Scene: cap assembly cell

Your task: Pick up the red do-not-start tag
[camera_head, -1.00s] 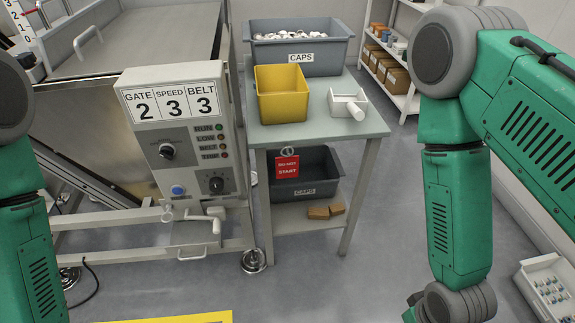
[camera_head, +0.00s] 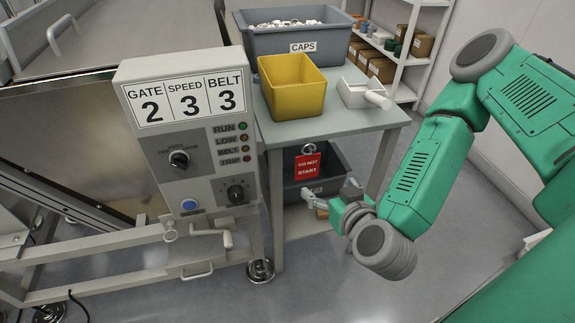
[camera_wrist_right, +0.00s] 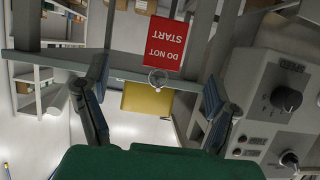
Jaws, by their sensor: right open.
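The red do-not-start tag (camera_head: 308,167) hangs by a metal ring at the front edge of the small table (camera_head: 335,122). In the right wrist view the tag (camera_wrist_right: 166,43) shows upside down, with its ring between and beyond my fingers. My right gripper (camera_head: 329,196) is open and empty, just below and to the right of the tag in the head view. Its two fingers also show spread in the right wrist view (camera_wrist_right: 153,95), apart from the tag. My left gripper is not in view.
A yellow bin (camera_head: 292,84), a white scoop (camera_head: 362,93) and a grey caps bin (camera_head: 296,40) stand on the table. A lower caps bin (camera_head: 333,160) sits behind the tag. The control panel (camera_head: 186,130) stands close on the left.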

